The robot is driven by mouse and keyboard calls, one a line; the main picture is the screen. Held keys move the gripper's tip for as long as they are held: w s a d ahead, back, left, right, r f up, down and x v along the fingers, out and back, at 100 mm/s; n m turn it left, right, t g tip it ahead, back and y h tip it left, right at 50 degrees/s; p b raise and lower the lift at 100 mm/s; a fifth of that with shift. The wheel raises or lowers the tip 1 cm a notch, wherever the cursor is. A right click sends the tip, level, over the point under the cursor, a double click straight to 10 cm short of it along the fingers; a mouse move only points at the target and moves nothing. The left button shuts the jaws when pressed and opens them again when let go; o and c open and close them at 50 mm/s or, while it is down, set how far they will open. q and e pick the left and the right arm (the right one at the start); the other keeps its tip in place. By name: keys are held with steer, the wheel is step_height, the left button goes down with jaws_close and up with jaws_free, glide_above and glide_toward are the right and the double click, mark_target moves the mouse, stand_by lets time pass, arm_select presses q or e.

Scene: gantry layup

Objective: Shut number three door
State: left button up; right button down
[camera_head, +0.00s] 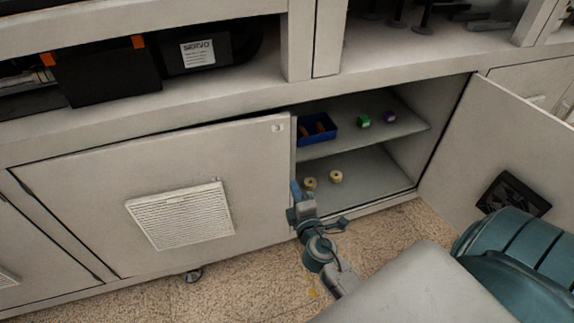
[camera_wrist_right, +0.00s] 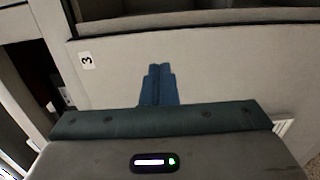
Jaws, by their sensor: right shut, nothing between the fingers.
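The number three door (camera_head: 85,195) is a light grey panel with a slatted vent, left of the open cupboard bay in the head view. Its small "3" label (camera_wrist_right: 87,60) shows in the right wrist view. The door looks close to flush with the frame, with a thin dark line along its top edge; I cannot tell if it is fully shut. My right gripper (camera_head: 295,190) is at the door's right edge. Its blue fingers (camera_wrist_right: 158,84) are together and empty, in front of the door face; contact is unclear. My left gripper is out of view.
Another door (camera_head: 465,150) stands wide open at the right. The open bay's shelf (camera_head: 350,142) holds a blue bin (camera_head: 317,129), a green block (camera_head: 363,121) and a purple block (camera_head: 389,117). Yellowish rolls (camera_head: 336,176) lie below. A servo box (camera_head: 195,55) sits above.

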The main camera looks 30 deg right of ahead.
mark_target(284, 161)
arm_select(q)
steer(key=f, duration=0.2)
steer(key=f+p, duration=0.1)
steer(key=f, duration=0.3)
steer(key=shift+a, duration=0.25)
arm_select(e)
steer(key=x, duration=0.8)
steer(key=shift+w+d, duration=0.1)
steer(key=shift+w, duration=0.05)
